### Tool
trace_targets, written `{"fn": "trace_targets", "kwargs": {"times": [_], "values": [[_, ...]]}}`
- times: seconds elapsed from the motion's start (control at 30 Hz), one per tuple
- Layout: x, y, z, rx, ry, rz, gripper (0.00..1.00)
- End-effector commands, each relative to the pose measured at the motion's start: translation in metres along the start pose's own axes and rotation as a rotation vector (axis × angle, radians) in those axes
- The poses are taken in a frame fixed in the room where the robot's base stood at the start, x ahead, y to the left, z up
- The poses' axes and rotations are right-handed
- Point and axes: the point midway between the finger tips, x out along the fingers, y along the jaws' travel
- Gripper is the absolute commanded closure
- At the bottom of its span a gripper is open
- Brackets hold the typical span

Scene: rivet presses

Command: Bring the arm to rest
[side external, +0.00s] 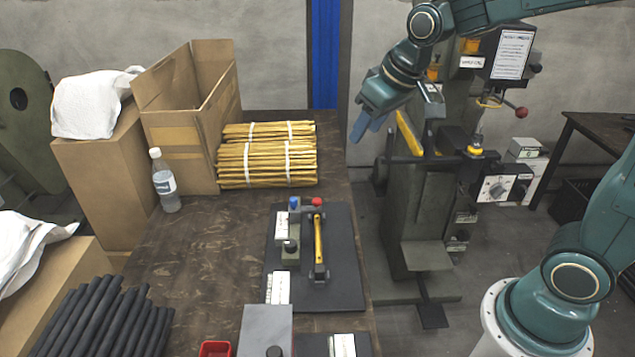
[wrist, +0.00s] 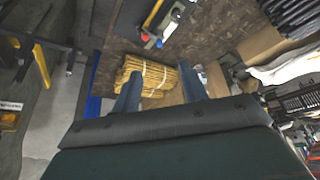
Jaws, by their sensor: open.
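My gripper (side external: 367,125) hangs in the air in the side external view, to the right of the table's far end and in front of the rivet press (side external: 425,190). In the wrist view, its two blue-grey fingers (wrist: 167,92) stand wide apart with nothing between them but the background. The tied bundles of yellow sticks (side external: 267,155) lie on the table (side external: 205,260) well away from the fingers. They also show beyond the fingers in the wrist view (wrist: 150,78).
An open cardboard box (side external: 180,155) and a clear bottle (side external: 165,182) stand on the table's left. A dark mat (side external: 345,270) holds a small fixture with a yellow-handled part (side external: 318,245). Black rods (side external: 105,320) lie at front left. The press has a red-knobbed lever (side external: 521,112) near my arm.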

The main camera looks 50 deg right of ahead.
Motion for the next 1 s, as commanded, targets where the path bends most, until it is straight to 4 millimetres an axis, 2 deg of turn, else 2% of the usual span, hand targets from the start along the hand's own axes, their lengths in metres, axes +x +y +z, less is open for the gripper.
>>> {"fn": "trace_targets", "kwargs": {"times": [0.03,0.2,0.5,0.8,1.0], "values": [[-0.011,-0.001,0.009,-0.001,0.007,0.000,0.57],[-0.038,-0.004,0.038,-0.001,0.016,0.000,0.57],[-0.074,-0.007,0.096,0.000,0.032,-0.001,0.57],[-0.092,-0.009,0.150,0.003,0.046,-0.002,0.57],[-0.095,-0.009,0.167,0.004,0.048,-0.003,0.57]]}}
